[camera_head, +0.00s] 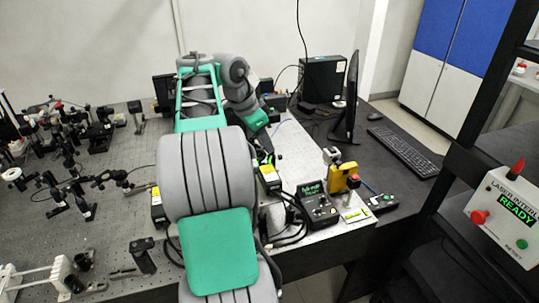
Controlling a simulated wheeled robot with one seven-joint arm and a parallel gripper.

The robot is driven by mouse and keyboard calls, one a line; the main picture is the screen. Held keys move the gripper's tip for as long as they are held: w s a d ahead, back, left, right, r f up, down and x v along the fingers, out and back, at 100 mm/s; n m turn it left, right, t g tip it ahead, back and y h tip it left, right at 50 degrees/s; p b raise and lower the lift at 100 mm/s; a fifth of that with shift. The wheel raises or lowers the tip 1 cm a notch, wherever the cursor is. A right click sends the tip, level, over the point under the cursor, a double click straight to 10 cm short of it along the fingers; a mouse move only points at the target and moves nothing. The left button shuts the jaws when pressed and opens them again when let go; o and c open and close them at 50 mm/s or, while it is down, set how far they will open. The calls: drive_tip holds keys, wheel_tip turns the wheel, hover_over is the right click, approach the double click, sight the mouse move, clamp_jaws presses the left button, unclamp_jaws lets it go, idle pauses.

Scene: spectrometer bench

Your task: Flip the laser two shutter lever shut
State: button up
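My gripper (265,156) is small and dark in the head view. It points down over the optical table, just behind a black box with a yellow label (269,176). A gap between it and the box is hard to judge. A second black box with a yellow label (157,208) stands left of my arm. These look like laser housings, but I cannot tell which is laser two. I cannot make out a shutter lever or its position; my own arm covers the middle of the table. The fingers are too small to show whether they are open.
A black controller with a green display (318,204) and a yellow device (343,178) stand right of the gripper. Cables lie beside them. Optics mounts (95,128) crowd the left. A monitor (347,100) and keyboard (404,150) are behind right; an interlock panel (505,218) reads READY.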

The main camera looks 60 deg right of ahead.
drive_tip(key=b+x, duration=0.1)
drive_tip(key=x, duration=0.4)
drive_tip(key=shift+c, duration=0.2)
clamp_jaws()
